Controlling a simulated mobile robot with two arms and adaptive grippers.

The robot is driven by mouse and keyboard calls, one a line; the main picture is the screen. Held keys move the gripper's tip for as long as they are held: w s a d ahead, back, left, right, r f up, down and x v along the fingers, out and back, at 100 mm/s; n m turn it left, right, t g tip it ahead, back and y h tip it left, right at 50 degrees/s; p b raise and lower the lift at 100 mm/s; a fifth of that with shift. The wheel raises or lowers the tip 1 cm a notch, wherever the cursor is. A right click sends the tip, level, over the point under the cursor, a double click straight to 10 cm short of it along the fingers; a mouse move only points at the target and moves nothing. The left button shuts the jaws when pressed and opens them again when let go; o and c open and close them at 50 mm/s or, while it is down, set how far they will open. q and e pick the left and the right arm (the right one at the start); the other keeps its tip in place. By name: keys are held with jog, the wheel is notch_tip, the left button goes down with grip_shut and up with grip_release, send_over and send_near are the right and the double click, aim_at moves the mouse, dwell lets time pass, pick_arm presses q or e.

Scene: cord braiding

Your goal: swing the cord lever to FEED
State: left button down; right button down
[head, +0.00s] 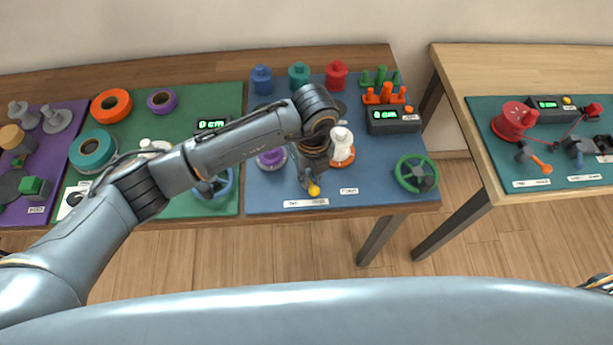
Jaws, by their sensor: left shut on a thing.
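My left gripper (312,174) is over the blue mat at the front of the middle table, reached by my arm from the left. It is shut on a small lever with a yellow knob (314,190), which pokes out just below the fingers. I take this to be the cord lever. The rest of the lever and its base are mostly hidden by the gripper. A white label (306,203) lies in front of it; its words are too small to read, so the lever's setting is unclear.
On the blue mat, a white spool on an orange base (342,147) stands close right of the gripper, and a green handwheel (416,173) is farther right. A display box (394,119) is behind. A gap separates the right table (462,90).

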pick_arm(q)
jog(key=shift+w+d+n, duration=0.2)
jog(key=shift+d+n, duration=0.1)
jog(key=shift+n, duration=0.8)
jog(key=c, duration=1.4)
grip_release()
jog(key=r, duration=1.2)
jog(key=shift+w+d, duration=0.1)
jog(key=shift+d, duration=0.1)
